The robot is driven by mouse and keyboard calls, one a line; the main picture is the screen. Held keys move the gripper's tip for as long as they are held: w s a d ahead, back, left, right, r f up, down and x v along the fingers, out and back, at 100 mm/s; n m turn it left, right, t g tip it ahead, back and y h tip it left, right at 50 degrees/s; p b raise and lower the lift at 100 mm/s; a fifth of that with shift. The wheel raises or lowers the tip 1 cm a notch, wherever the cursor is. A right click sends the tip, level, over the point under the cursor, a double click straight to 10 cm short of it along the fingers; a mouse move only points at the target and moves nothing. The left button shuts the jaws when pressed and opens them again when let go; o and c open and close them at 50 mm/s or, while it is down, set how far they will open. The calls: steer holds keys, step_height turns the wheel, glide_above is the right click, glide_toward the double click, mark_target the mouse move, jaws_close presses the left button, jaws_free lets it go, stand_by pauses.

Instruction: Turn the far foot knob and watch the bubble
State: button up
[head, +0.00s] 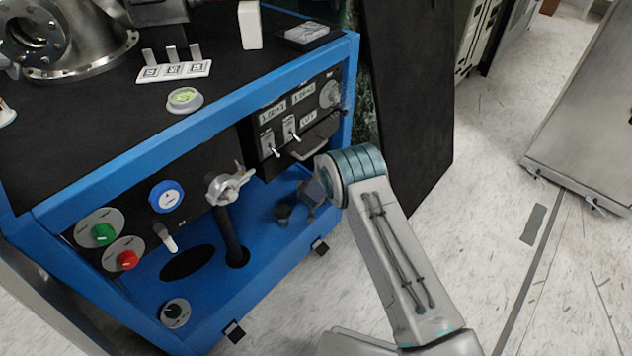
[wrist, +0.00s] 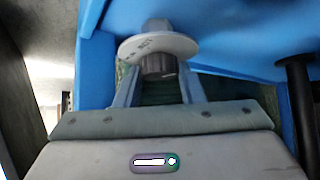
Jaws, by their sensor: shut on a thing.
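The far foot knob (wrist: 157,66) is a dark ribbed knob under a pale round disc (wrist: 185,46) with small marks. In the wrist view it sits between the two fingers of my gripper (wrist: 159,76), which is shut on it. In the head view my gripper (head: 309,198) is at the far right end of the cart's blue lower deck, partly hidden by my arm. The round bubble level (head: 184,99) with green fluid lies on the black cart top near its front edge. The bubble's exact place in it is too small to tell.
The blue-framed cart (head: 190,127) carries a metal flange (head: 75,60), green (head: 103,234) and red (head: 127,260) buttons, and a panel with switches. A black post with a metal clamp (head: 229,186) stands left of my gripper. Another dark knob (head: 175,312) is at the near left.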

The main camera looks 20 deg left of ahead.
steer(key=shift+r+m+h+p, duration=0.15)
steer(key=shift+m+h+p, duration=0.55)
steer(key=shift+m+p, duration=0.3)
steer(key=shift+a+m+h, duration=0.1)
steer(key=shift+m+h, duration=0.5)
steer(key=shift+m, duration=0.1)
steer(key=shift+m+h, duration=0.3)
steer(key=shift+m, duration=0.1)
steer(key=o, duration=0.7)
steer(key=shift+n, duration=0.4)
steer(key=shift+y, duration=0.5)
steer(key=shift+f+n+y, duration=0.2)
steer(key=shift+n+y, duration=0.2)
steer(key=shift+n, duration=0.3)
